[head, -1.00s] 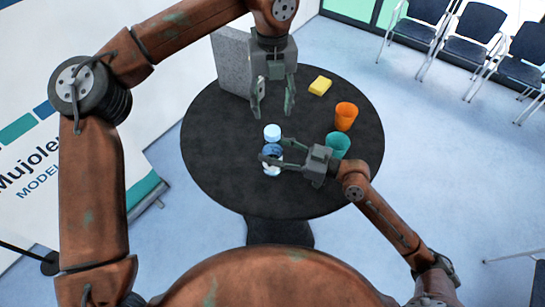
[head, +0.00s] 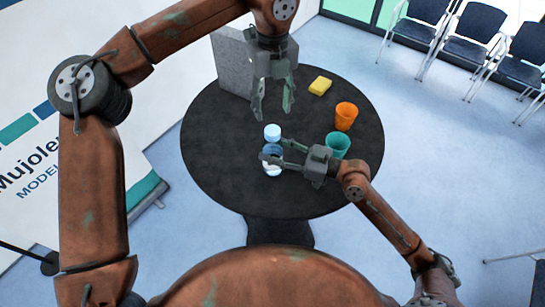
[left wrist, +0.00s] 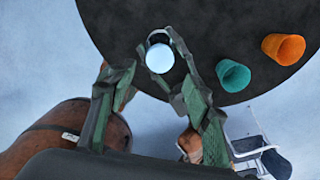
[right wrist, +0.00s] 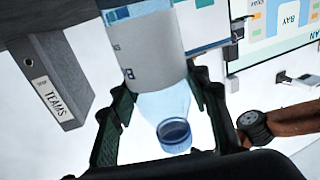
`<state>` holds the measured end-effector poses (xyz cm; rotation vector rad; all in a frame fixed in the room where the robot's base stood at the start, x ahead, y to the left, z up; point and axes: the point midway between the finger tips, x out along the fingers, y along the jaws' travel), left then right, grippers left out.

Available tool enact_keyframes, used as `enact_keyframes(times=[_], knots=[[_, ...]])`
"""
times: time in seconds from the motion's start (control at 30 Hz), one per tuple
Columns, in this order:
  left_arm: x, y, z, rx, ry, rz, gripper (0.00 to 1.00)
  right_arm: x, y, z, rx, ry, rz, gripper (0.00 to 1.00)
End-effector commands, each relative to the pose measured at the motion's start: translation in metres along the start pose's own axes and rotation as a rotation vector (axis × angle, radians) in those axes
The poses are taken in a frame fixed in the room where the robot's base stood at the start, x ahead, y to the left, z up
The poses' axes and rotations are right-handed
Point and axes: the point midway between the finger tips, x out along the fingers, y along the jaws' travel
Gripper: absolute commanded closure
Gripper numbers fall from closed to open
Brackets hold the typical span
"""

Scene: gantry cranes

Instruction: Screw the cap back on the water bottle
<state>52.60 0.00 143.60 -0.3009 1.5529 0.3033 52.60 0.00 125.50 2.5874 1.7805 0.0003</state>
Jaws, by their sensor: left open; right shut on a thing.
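The water bottle (head: 272,169) stands upright on the round table, clear with a blue-and-white label. A light blue cap (head: 272,131) shows at its top; I cannot tell how tightly it sits. The bottle also shows in the right wrist view (right wrist: 150,55), inverted, with the blue cap (right wrist: 174,134) at its neck end. My right gripper (head: 277,152) is shut on the bottle's body from the right. My left gripper (head: 273,112) is open, fingers down, above the cap and apart from it. The left wrist view shows the cap (left wrist: 160,58) between or just beyond the open fingers.
On the dark round table (head: 225,160) stand a teal cup (head: 338,144) close to my right gripper, an orange cup (head: 346,115) and a yellow sponge (head: 320,86). A grey binder (head: 232,62) stands at the back left. The table's left and front are clear.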

Motion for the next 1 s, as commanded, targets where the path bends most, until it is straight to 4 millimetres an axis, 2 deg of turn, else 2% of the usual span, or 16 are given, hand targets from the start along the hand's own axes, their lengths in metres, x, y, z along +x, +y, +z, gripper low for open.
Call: enact_keyframes(times=[0.2,0.57,0.77,1.0], knots=[[0.000,-0.001,0.000,-0.157,0.001,0.001,0.54,0.000,0.000,-0.001,-0.001,0.001,0.000,1.00],[0.002,-0.001,0.000,-0.166,0.002,0.002,0.54,0.000,0.000,-0.001,-0.001,0.001,0.000,1.00],[0.022,0.000,0.000,-0.164,0.004,0.004,0.54,0.000,0.000,-0.001,-0.001,0.001,0.000,1.00],[0.058,0.000,0.000,-0.165,0.003,0.003,0.54,0.000,0.000,-0.001,-0.001,0.001,0.000,1.00]])
